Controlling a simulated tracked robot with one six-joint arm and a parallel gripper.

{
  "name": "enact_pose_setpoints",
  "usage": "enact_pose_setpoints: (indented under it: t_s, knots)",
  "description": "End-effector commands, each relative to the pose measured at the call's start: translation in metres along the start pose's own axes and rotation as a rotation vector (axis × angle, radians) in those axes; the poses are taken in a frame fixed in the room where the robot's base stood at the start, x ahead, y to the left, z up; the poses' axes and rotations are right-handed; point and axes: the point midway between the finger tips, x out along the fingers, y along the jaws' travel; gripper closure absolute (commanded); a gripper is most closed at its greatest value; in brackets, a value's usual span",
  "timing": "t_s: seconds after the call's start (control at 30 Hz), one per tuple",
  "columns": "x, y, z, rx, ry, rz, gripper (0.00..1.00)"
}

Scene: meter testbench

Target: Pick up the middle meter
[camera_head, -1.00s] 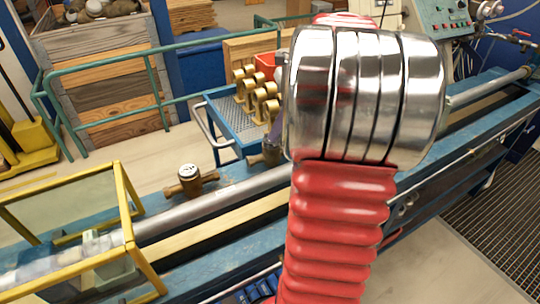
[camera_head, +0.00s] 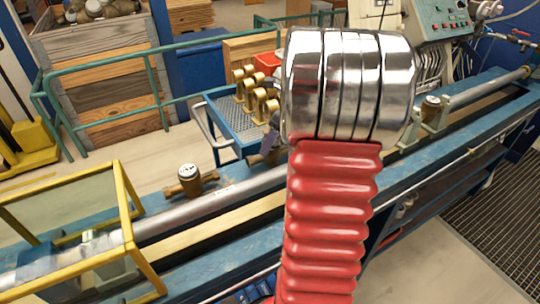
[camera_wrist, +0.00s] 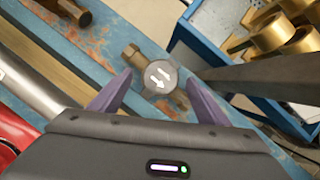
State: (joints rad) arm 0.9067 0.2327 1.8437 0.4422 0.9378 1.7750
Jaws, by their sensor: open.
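The middle meter (camera_wrist: 162,80) shows in the wrist view with a round grey face, white arrows and a brass pipe end at its upper left. My gripper (camera_wrist: 158,88) is open, its two purple fingers on either side of the meter's face in the picture. I cannot tell whether they touch it or how far above it they are. In the head view my arm hides most of this meter; a brass end (camera_head: 254,160) shows beside a purple finger (camera_head: 269,139). The left meter (camera_head: 190,177) and the right meter (camera_head: 432,107) stand on the bench.
The blue bench (camera_head: 225,232) carries a grey pipe (camera_head: 185,216) along its length. A yellow-framed guard (camera_head: 128,208) stands at the left. A blue cart (camera_head: 222,118) with several brass parts (camera_head: 262,104) is close behind; those parts also show in the wrist view (camera_wrist: 270,32).

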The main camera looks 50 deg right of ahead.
Motion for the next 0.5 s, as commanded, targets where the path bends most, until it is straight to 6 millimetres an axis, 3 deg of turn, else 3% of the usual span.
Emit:
enact_pose_setpoints:
  t_s: [0.2, 0.5]
  knots:
    - [0.028, 0.0, 0.0, 0.001, 0.0, 0.002, 0.31]
    - [0.033, -0.001, 0.0, 0.0, 0.0, 0.0, 0.31]
